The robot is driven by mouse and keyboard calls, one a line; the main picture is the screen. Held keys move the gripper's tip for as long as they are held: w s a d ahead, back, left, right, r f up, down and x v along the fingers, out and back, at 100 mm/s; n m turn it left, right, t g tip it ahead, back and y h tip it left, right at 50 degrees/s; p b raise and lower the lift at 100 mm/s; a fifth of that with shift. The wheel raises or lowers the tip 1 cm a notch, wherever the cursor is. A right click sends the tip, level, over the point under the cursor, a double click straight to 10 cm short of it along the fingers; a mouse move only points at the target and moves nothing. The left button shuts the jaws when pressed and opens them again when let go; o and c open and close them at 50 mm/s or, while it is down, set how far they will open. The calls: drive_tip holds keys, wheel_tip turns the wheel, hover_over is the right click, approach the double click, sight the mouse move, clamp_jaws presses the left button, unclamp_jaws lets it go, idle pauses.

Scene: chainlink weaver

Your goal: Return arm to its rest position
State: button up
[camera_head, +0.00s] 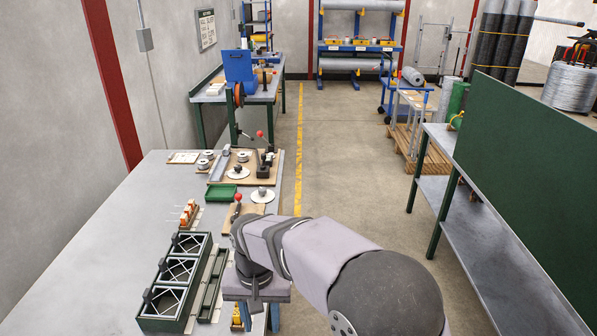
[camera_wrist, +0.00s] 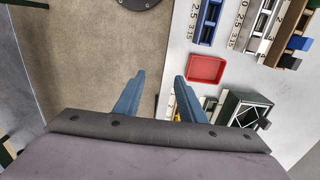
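My gripper (camera_wrist: 156,95) shows in the wrist view as two blue fingers spread apart with nothing between them. It points down over the edge of the grey workbench (camera_wrist: 182,50), with concrete floor under the left finger and bench by the right one. In the head view my arm reaches from the lower right to the bench's right edge.
A green three-bay rack (camera_head: 174,283) stands on the bench left of my gripper. A red tray (camera_wrist: 206,69) and numbered racks (camera_wrist: 255,22) show in the wrist view. Boards with red-knobbed tools (camera_head: 238,198) lie farther back. A green-backed shelf (camera_head: 500,210) stands right; the aisle between is clear.

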drive_tip(key=s+d+f, duration=0.1)
drive_tip(key=s+d, duration=0.5)
drive_tip(key=d, duration=0.5)
drive_tip(key=s+d+f, duration=0.2)
drive_tip(key=s+d, duration=0.5)
drive_tip(key=d, duration=0.5)
drive_tip(key=shift+d+f, duration=0.25)
drive_tip(key=shift+d, duration=0.05)
